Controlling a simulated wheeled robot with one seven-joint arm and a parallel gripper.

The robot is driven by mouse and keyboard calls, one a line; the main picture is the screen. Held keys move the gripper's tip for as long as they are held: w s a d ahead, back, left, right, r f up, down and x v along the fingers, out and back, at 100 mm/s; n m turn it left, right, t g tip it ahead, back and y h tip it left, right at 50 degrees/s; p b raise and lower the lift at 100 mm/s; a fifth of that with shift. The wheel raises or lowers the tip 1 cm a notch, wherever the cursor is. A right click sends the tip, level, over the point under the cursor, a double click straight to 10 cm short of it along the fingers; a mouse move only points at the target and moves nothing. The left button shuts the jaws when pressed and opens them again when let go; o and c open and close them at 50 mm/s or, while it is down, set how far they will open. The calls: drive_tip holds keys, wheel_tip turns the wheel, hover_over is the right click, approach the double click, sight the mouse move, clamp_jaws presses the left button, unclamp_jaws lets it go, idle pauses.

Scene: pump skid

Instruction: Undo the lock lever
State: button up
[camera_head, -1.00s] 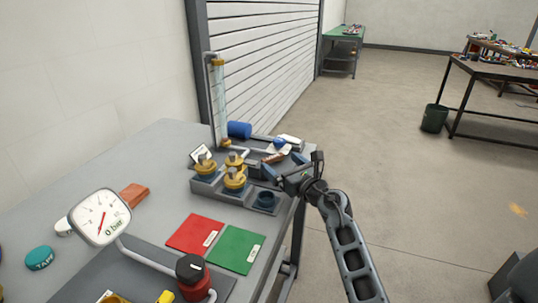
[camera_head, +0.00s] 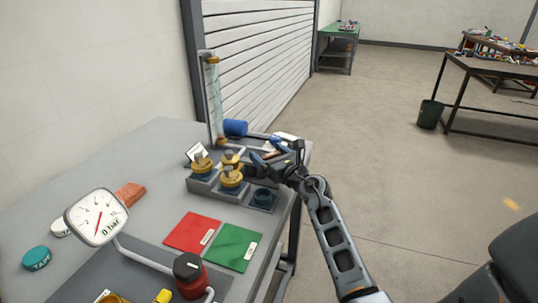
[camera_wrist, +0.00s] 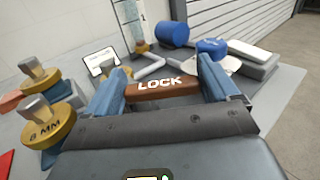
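The lock lever (camera_wrist: 160,88) is a brown bar marked LOCK. In the wrist view it lies crosswise between the two blue fingers of my gripper (camera_wrist: 160,85), which stand apart on either side of it. Whether the fingertips touch it I cannot tell. In the head view my gripper (camera_head: 268,160) is at the far right part of the bench, and it hides most of the lever there.
Brass-topped plugs (camera_head: 231,177), one marked 8 MM in the wrist view, stand in a grey rack left of my gripper. A blue cylinder (camera_head: 235,128) and a clear sight tube (camera_head: 214,100) are behind. A gauge (camera_head: 97,217) reads about 0 bar. Red (camera_head: 193,232) and green (camera_head: 232,247) mats lie in front.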

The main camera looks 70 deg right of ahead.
drive_tip(key=shift+c, duration=1.3)
drive_tip(key=shift+f+y+b, duration=0.1)
drive_tip(key=shift+y+b, duration=0.2)
drive_tip(key=shift+w+d+f+n+t+y+b, duration=0.1)
drive_tip(key=shift+w+d+n+t+y+b, duration=0.05)
drive_tip(key=shift+n+t+y+b, duration=0.8)
drive_tip(key=n+y+b, duration=0.1)
drive_tip(key=y, duration=0.1)
drive_tip(key=n+y+b, duration=0.2)
drive_tip(key=w+n+t+y+b, duration=0.1)
drive_tip(key=y, duration=0.1)
drive_tip(key=shift+y, duration=0.35)
drive_tip(key=shift+n+y+b, duration=0.75)
drive_tip(key=shift+y, duration=0.15)
drive_tip(key=shift+w+r+y, duration=0.1)
drive_tip(key=shift+r+y, duration=0.1)
drive_tip(key=shift+y, duration=0.1)
